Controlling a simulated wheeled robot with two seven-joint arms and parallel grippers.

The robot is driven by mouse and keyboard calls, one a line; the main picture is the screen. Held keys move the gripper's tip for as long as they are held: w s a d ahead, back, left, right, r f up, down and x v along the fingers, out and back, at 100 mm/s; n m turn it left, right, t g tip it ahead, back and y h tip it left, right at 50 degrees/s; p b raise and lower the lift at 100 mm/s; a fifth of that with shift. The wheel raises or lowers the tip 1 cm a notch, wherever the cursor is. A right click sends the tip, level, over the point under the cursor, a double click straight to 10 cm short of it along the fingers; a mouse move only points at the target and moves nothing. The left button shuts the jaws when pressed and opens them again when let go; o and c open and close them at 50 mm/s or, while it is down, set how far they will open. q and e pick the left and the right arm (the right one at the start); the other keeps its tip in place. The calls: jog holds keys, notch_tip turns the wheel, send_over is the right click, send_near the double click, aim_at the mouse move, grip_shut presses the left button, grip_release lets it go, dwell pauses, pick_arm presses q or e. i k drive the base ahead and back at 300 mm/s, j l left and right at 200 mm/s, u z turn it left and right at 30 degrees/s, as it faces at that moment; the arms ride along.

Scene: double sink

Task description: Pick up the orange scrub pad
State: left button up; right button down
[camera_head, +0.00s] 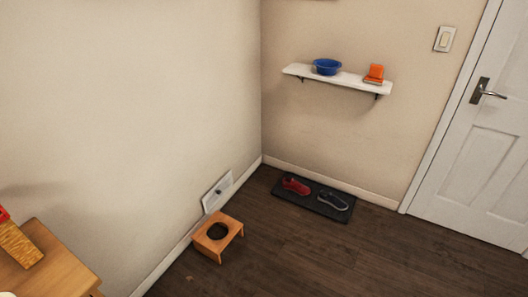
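A small bright orange object (374,73) sits on the right part of a white wall shelf (348,81). It is the only bright orange thing in view, but it is too small to tell surely whether it is the scrub pad. A blue bowl (327,67) stands to its left on the same shelf, apart from it. Neither of my grippers shows in the head view. No sink is visible here.
A black mat (313,204) with a red shoe (296,186) and a dark blue shoe (333,200) lies below the shelf. A low wooden stool (222,247) stands by the left wall. A wooden table (50,267) is at lower left. A white door (482,150) is right. Middle floor is clear.

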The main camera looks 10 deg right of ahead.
aim_at(375, 78)
jog(key=i+l+z, duration=0.15)
jog(key=i, duration=0.35)
jog(key=i+l+z, duration=0.15)
jog(key=i, duration=0.3)
